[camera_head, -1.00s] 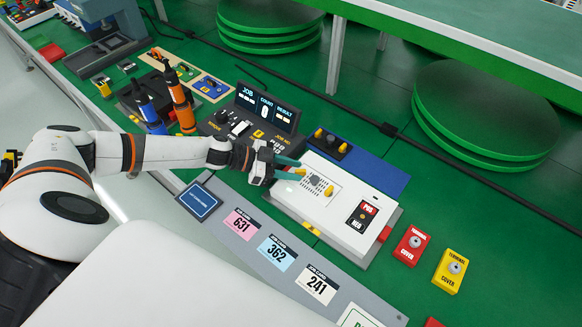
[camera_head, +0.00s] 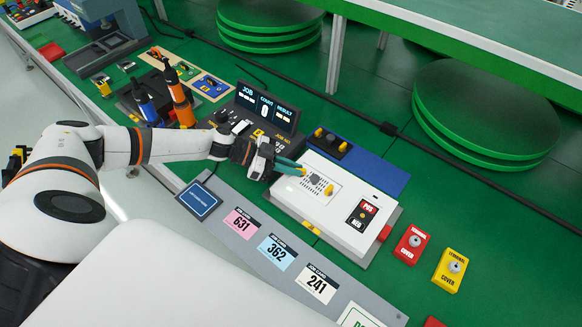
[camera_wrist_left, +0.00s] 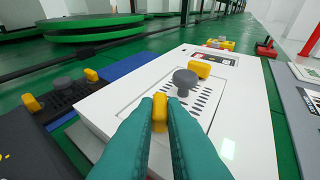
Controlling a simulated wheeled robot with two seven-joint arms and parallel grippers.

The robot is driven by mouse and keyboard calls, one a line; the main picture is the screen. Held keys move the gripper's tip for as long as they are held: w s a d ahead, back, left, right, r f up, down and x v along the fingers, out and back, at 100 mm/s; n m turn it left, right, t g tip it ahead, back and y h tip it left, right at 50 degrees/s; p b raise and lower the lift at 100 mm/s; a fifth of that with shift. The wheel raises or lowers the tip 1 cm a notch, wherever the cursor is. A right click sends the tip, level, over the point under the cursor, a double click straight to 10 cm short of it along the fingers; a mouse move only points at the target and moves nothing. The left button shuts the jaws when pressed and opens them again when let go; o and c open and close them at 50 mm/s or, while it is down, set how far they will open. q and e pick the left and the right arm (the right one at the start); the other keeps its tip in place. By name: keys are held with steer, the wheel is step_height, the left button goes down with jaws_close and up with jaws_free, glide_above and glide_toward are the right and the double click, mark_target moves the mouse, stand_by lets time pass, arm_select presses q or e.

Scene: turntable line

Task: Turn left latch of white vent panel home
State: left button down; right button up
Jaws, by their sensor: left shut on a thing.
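The white vent panel (camera_head: 312,201) lies on the bench with a slotted vent and a round grey knob (camera_wrist_left: 185,79) in its middle. The left latch (camera_wrist_left: 160,112) is a small yellow tab, and my left gripper (camera_wrist_left: 161,118) is shut on it with its teal fingers on either side. In the head view the left gripper (camera_head: 301,171) reaches the panel's left part from the left. A second yellow latch (camera_wrist_left: 199,69) stands beyond the knob, and it also shows in the head view (camera_head: 329,190). My right gripper is not in view.
A dark block with yellow knobs (camera_head: 331,140) sits on a blue mat (camera_head: 375,172) behind the panel. A display console (camera_head: 262,112) stands left of it. Red (camera_head: 412,245) and yellow (camera_head: 450,270) terminal covers lie to the right. Number cards lie in front.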

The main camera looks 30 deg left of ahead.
arm_select(q)
steer(key=shift+w+f+m+g+h+b, duration=0.1)
steer(key=shift+w+m+g+h+b, duration=0.25)
steer(key=shift+m+g, duration=0.35)
steer(key=shift+w+a+f+m+g+h+b, duration=0.1)
steer(key=shift+m+g+h+b, duration=0.15)
steer(key=shift+m+g+b, duration=0.5)
steer(key=m+g+b, duration=0.2)
steer(key=g, duration=0.1)
steer(key=shift+w, duration=0.2)
steer(key=shift+m+g+b, duration=0.45)
steer(key=shift+m+b, duration=0.1)
steer(key=shift+r, duration=0.2)
steer(key=c, duration=1.5)
jaws_free()
steer(key=shift+a, duration=0.1)
